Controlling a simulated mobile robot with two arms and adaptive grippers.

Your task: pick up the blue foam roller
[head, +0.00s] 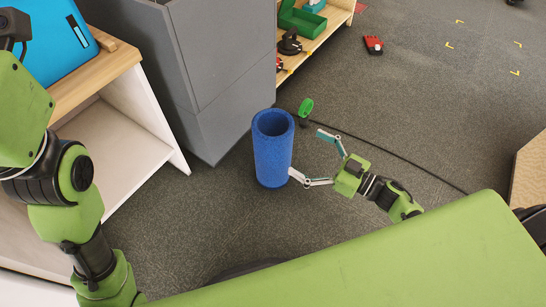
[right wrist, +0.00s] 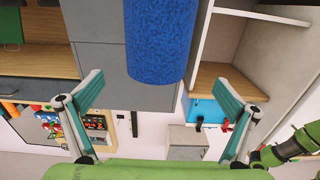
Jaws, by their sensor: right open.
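The blue foam roller (head: 273,155) stands upright on the grey floor in the head view, its hollow top opening facing up. My right gripper (head: 305,153) is open just to the right of it. Its lower finger reaches close to the roller's side near the bottom; I cannot tell if they touch. In the right wrist view the roller (right wrist: 161,40) shows at the top middle, beyond and between the spread fingers of the empty right gripper (right wrist: 160,92). My left arm comes down the left side of the head view; its gripper is not seen.
A grey cabinet (head: 222,75) stands close behind the roller, and a white and wood shelf unit (head: 135,135) to its left. A green ring-shaped object (head: 306,107) and a black cable (head: 400,160) lie on the floor nearby. Open floor extends to the upper right.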

